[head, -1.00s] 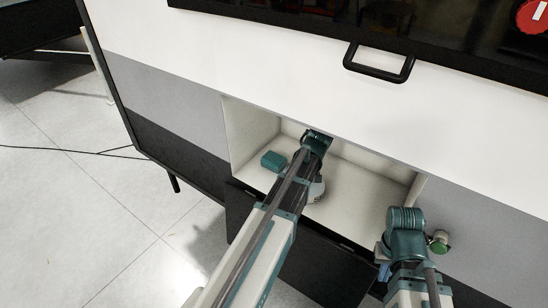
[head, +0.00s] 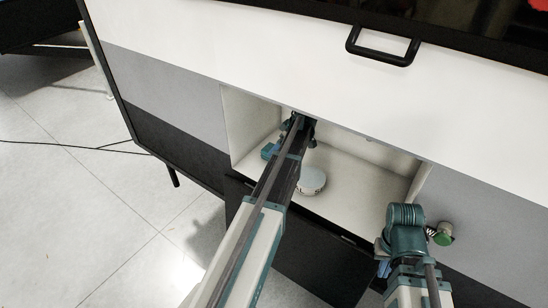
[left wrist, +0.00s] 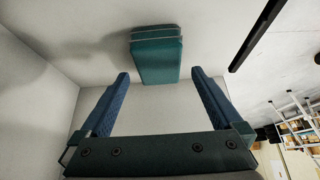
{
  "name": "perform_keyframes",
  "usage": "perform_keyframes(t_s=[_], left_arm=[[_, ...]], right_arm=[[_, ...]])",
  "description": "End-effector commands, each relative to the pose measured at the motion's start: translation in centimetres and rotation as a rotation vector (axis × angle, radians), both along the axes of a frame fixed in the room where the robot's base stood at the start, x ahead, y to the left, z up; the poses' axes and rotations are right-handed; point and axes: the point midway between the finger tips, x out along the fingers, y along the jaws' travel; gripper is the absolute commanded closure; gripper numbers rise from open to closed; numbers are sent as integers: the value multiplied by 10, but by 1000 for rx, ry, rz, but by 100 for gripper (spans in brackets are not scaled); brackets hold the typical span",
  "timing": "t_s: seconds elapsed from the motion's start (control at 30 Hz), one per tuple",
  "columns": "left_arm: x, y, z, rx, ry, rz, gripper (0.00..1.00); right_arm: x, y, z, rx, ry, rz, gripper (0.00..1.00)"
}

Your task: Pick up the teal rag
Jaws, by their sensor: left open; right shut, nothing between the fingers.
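The teal rag (left wrist: 156,58) shows in the left wrist view as a folded teal block with a paler layered top, lying on the white surface of an open compartment. My left gripper (left wrist: 160,75) is open, its two blue fingers spread with the rag just ahead of the gap between them. Nothing is held. In the head view the left gripper (head: 270,150) is inside the compartment at its left side, where the rag is mostly hidden. My right gripper (head: 383,268) is shut and empty, outside the compartment at the lower right.
The compartment (head: 365,183) has a white floor and side walls. A round white object (head: 312,182) stands on its floor, right of my left arm. A black handle (head: 383,58) is above. The compartment's right half is clear.

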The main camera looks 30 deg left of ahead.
Motion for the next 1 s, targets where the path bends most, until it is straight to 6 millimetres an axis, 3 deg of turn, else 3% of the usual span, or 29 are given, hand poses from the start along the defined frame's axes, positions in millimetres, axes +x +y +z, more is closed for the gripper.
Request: perform_keyframes(t_s=[0.17,0.5,0.8,1.0], left_arm=[[1,2,-6,0,0,-1,0],[4,22,-43,-1,1,0,0],[4,25,-44,-1,1,-2,0],[4,25,-44,-1,1,-2,34]], right_arm=[[0,0,-6,0,0,0,100],[0,0,-43,0,0,-1,100],[0,0,-44,0,0,-1,100],[0,0,-44,0,0,-1,100]])
